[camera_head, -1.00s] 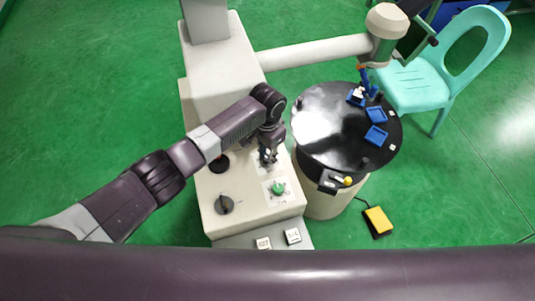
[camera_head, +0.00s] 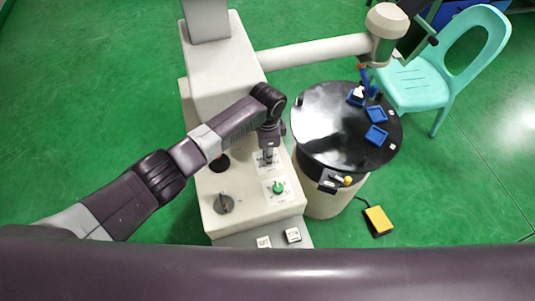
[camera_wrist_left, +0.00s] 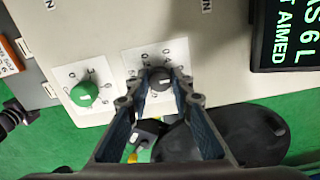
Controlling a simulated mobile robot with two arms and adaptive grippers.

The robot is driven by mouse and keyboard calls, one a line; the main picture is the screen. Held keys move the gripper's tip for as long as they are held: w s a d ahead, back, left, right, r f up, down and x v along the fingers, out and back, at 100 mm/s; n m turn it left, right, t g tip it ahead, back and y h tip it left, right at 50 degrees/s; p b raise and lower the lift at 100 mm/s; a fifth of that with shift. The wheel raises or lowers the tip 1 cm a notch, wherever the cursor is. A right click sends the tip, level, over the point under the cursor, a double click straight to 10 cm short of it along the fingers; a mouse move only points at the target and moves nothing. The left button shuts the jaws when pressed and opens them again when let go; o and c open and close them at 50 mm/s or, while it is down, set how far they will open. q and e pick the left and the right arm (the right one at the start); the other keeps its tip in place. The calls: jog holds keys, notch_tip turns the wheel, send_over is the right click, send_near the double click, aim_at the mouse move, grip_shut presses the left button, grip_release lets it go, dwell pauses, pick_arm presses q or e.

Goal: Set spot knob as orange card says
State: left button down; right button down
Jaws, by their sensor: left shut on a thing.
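My left gripper (camera_head: 268,158) points down at the top of the beige machine's panel. In the left wrist view, its fingertips (camera_wrist_left: 159,80) are closed around a small dark knob (camera_wrist_left: 158,76), which sits on a white numbered dial plate (camera_wrist_left: 136,58). The fingers hide part of the dial, and I cannot read the knob's setting. A green knob (camera_head: 278,188) stands on its own numbered plate beside it; it also shows in the left wrist view (camera_wrist_left: 84,93). An orange-edged card (camera_wrist_left: 8,58) is cut off at the left wrist view's edge. My right gripper is not in view.
A grey knob (camera_head: 225,203) is on the panel's near left. A dark display (camera_wrist_left: 288,36) with green text is partly visible. A round black table (camera_head: 318,115) with blue trays stands right of the machine. A yellow pedal (camera_head: 378,220) lies on the floor near a chair (camera_head: 440,85).

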pick_arm(q)
jog(key=shift+w+r, duration=0.1)
jog(key=c, duration=1.7)
grip_release()
notch_tip(320, 180, up, 12)
